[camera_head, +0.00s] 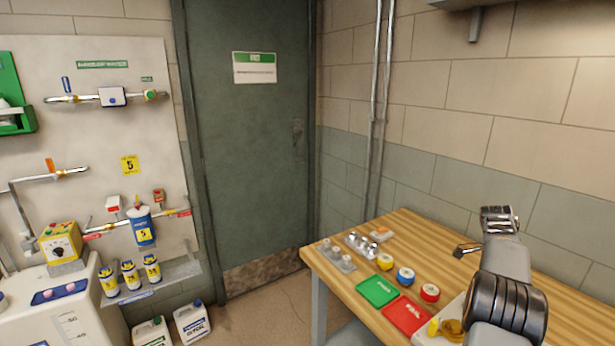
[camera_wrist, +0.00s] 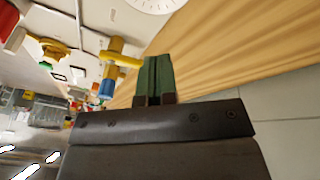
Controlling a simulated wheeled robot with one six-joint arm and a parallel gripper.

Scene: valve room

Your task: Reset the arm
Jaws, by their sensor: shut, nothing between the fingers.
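My arm rises over the right end of the wooden table in the head view, with its links bent above the tabletop. My gripper (camera_wrist: 159,78) shows in the wrist view as two green fingers pressed together, with nothing between them. The fingers point up the picture, beside the wood grain of the tabletop (camera_wrist: 225,45). In the head view, my arm hides part of the table's right side.
The table (camera_head: 390,232) holds a green tray (camera_head: 377,291), a red tray (camera_head: 406,315) and several coloured rolls. A dark green door (camera_head: 245,150) stands behind. A panel (camera_head: 60,130) with pipes and valves is at left. Two white jugs (camera_head: 191,321) stand on the floor.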

